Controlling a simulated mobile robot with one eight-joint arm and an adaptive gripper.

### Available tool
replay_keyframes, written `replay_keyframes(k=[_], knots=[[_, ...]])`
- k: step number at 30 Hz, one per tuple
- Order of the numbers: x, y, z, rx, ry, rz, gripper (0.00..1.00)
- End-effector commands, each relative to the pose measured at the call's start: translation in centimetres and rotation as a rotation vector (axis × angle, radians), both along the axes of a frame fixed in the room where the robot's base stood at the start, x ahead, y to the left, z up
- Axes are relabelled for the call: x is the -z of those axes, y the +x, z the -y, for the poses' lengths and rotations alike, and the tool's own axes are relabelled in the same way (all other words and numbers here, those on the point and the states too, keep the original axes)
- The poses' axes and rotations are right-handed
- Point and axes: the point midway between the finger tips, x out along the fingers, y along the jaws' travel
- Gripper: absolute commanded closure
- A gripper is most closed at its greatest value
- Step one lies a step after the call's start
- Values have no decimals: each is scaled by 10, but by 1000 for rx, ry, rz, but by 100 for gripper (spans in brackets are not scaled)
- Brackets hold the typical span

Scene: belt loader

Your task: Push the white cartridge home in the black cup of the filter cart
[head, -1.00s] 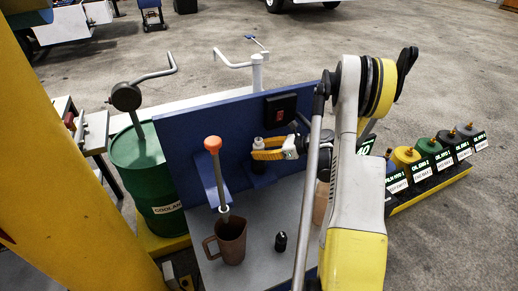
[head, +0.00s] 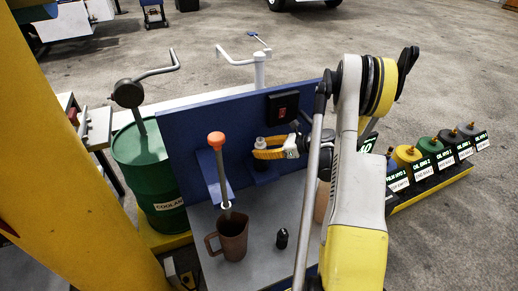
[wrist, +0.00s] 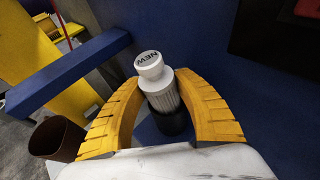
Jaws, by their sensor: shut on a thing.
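The white cartridge (wrist: 162,98) has a round cap marked NEW and a ribbed body. It stands in the black cup (wrist: 174,124) on the cart's blue panel, with its upper part showing above the rim. In the head view the cartridge top (head: 260,142) shows above my gripper (head: 268,154), and the cup is mostly hidden behind the yellow fingers. In the wrist view my gripper's curved yellow fingers (wrist: 160,92) lie on either side of the cartridge, shut on it. How deep the cartridge sits cannot be told.
A brown jug (head: 232,236) with an orange-topped rod (head: 217,139) stands on the grey shelf at left. A small black bottle (head: 282,238) stands to its right. The blue panel (head: 210,115) with a black switch box (head: 283,106) rises close behind the cup.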

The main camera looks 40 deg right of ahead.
Motion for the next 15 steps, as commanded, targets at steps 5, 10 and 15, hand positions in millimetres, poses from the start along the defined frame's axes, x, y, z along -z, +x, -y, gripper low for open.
replay_keyframes(k=[5, 10, 15], knots=[[6, -3, 2, -4, 3, -7, 100], [6, -3, 4, 31, 29, -23, 100], [5, 0, 8, 110, 87, -55, 100]])
